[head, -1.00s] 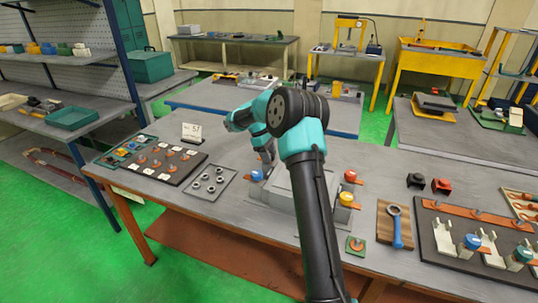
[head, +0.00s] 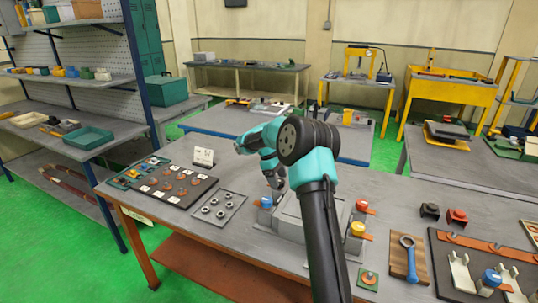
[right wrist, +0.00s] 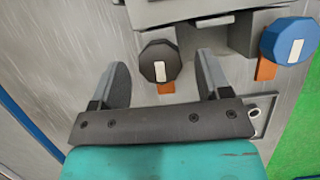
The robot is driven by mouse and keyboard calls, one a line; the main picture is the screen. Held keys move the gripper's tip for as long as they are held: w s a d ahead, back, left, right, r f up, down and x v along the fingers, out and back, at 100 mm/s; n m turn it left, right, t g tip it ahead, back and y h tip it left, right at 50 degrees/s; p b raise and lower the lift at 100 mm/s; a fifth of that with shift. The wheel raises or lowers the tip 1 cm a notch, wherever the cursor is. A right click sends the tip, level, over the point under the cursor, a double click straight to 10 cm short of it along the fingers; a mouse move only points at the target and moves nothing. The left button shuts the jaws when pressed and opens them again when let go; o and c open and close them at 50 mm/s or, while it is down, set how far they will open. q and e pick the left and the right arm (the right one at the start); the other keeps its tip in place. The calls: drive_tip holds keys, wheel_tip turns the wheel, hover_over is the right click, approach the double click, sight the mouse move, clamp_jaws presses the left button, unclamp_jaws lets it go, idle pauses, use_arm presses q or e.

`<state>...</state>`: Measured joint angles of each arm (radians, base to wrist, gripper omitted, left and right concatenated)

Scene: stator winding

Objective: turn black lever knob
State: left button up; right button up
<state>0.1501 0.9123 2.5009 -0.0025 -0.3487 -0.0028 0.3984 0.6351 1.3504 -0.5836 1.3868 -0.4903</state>
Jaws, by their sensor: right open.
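The black lever knob (right wrist: 160,62) has a white mark and an orange base piece, and sits at the edge of a grey metal housing (right wrist: 180,10) in the right wrist view. My right gripper (head: 275,183) is open, with its two fingers apart on either side of the knob in the wrist picture. I cannot tell whether they touch it. In the head view the black knob is not made out, behind my gripper and arm. My left gripper is not in view.
A blue knob (right wrist: 288,40) is close to the right finger; it also shows in the head view (head: 266,202). Red (head: 362,205) and yellow (head: 357,229) knobs are on the housing's other side. A tray of nuts (head: 218,207) lies left.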

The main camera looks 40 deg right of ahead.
drive_tip(key=v, duration=1.6)
drive_tip(key=shift+a+r, duration=0.1)
